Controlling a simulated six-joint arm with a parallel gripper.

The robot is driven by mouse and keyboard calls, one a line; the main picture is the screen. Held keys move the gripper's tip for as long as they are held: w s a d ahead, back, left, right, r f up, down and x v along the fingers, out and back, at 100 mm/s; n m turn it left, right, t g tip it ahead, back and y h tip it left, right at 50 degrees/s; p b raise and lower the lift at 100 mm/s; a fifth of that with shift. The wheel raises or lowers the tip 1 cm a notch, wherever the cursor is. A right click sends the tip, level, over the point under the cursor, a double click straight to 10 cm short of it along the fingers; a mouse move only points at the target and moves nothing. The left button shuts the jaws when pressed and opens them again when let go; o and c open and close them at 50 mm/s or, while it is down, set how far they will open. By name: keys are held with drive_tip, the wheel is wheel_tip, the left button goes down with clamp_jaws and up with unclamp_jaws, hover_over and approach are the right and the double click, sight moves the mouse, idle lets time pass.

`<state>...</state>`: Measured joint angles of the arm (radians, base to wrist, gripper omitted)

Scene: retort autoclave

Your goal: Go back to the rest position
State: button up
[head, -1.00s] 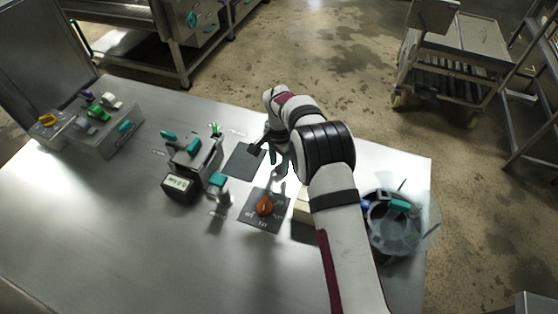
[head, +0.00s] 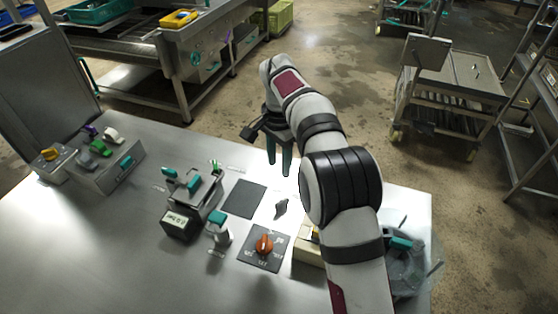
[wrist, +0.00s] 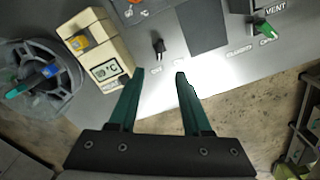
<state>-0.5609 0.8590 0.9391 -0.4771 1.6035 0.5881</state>
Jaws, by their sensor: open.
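My gripper (head: 279,158) is raised above the far edge of the steel table (head: 120,235). In the wrist view its two green fingers (wrist: 160,74) are apart with nothing between them. A dark lever knob (wrist: 160,46) lies beyond the fingertips on the table; it also shows in the head view (head: 281,207), below the gripper. The gripper does not touch anything that I can see.
Floor lies beyond the far edge.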

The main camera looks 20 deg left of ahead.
idle(0.7)
drive_tip(key=s+d+r+y, duration=0.1)
drive_tip(key=s+d+r, duration=0.45)
drive_tip(key=d, duration=0.35)
drive_tip(key=s+d+r, duration=0.4)
drive_tip(key=s+d, duration=0.3)
drive_tip(key=d, duration=0.1)
drive_tip(key=s+d+f, duration=0.2)
drive_tip(key=s+d, duration=0.1)
drive_tip(key=s, duration=0.6)
drive_tip(key=s+d+f, duration=0.3)
drive_tip(key=s+d, duration=0.1)
drive_tip(key=s, duration=0.6)
drive_tip(key=shift+s+d+y, duration=0.15)
drive_tip(key=shift+d+y, duration=0.15)
drive_tip(key=shift+y, duration=0.1)
